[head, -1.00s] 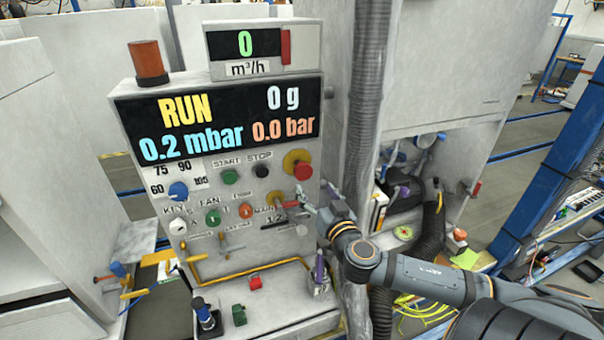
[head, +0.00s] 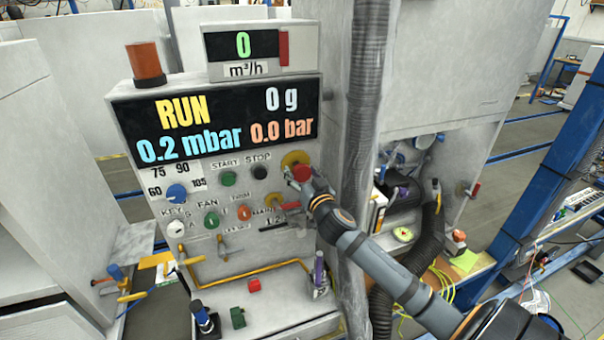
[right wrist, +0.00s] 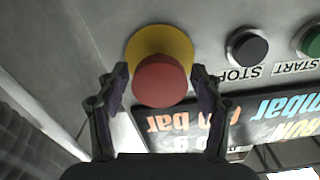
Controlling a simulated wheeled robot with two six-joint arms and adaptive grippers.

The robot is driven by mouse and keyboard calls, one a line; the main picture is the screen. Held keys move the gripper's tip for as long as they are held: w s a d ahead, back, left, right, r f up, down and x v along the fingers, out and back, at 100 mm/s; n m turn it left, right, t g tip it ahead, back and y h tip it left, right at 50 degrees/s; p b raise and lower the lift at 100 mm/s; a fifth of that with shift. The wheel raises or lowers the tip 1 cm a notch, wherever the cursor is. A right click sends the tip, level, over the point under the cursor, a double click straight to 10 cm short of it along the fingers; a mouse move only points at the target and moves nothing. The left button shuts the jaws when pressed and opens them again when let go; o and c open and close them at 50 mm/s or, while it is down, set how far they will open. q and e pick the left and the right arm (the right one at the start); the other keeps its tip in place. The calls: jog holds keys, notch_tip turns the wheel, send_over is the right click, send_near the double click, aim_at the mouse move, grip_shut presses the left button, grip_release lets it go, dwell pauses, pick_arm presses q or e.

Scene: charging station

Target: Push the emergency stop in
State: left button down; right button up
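The emergency stop is a red mushroom button (head: 302,174) on a yellow round plate (head: 294,158), at the right of the grey control panel (head: 215,255). My right gripper (head: 300,183) is at the button in the head view and partly covers it. In the right wrist view the red button (right wrist: 160,82) sits between the two spread fingers of my right gripper (right wrist: 160,88). The fingers are apart, one on each side of the button; I cannot tell whether they touch it. My left gripper is not in view.
Beside the emergency stop are the black STOP button (head: 260,172) and the green START button (head: 228,178). The display (head: 215,115) above reads RUN. A grey ribbed hose (head: 362,120) runs down just right of the panel.

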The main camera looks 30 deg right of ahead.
grip_shut()
jog(key=shift+w, duration=0.2)
jog(key=shift+w+d+r, duration=0.1)
jog(key=shift+w+d, duration=0.05)
jog(key=shift+w, duration=0.4)
jog(key=shift+c, duration=0.7)
grip_release()
jog(key=o, duration=0.4)
jog(key=shift+w, duration=0.1)
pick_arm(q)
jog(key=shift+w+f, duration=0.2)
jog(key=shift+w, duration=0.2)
